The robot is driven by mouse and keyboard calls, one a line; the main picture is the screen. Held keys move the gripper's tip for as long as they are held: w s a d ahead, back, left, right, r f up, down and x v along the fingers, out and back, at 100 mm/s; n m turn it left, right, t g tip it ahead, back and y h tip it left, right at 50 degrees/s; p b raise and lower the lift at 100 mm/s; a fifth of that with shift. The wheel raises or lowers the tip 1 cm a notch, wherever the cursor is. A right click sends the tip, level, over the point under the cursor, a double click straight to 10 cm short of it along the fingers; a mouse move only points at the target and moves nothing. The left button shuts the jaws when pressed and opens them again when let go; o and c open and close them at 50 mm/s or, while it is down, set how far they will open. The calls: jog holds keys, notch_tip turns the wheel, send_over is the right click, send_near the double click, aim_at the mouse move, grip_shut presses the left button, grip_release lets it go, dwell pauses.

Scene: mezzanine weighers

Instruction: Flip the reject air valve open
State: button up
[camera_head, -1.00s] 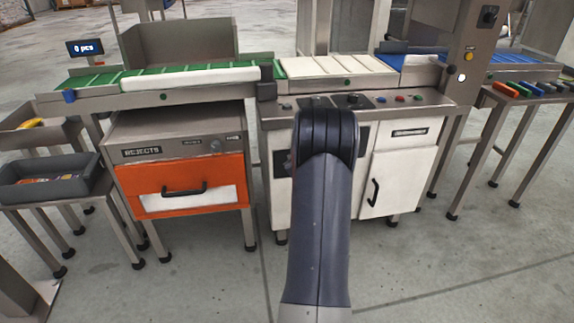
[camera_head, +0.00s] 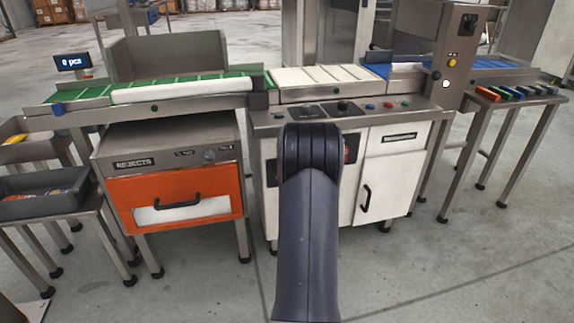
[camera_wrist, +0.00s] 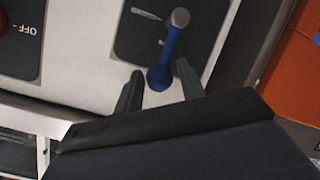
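The reject air valve shows in the wrist view as a blue lever (camera_wrist: 171,50) with a round grey pivot and a rounded blue end, on a dark panel plate (camera_wrist: 208,22). My gripper (camera_wrist: 158,74) is open, with one finger on each side of the lever's blue end. I cannot tell whether the fingers touch it. In the head view my arm hides the gripper and the lever. It stands in front of the white cabinet (camera_head: 384,170), right of the orange rejects drawer (camera_head: 175,190).
A dark plate marked OFF (camera_wrist: 18,45), with part of a red knob, lies beside the valve plate. Conveyor belts run above the cabinet. A dark bin (camera_head: 45,205) stands at left, and a side table (camera_head: 525,103) at right. Open floor lies in front.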

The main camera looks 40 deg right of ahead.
jog(key=shift+o, duration=1.1)
jog(key=shift+r, duration=0.1)
jog(key=shift+a, duration=0.1)
jog(key=p+v, duration=0.2)
jog(key=v, duration=0.8)
jog(key=shift+s+p, duration=0.3)
jog(key=shift+s, duration=0.05)
jog(key=shift+w, duration=0.1)
jog(key=b+x, duration=0.2)
jog(key=x, duration=0.8)
jog(key=shift+w, duration=0.35)
jog(key=shift+s+r, duration=0.1)
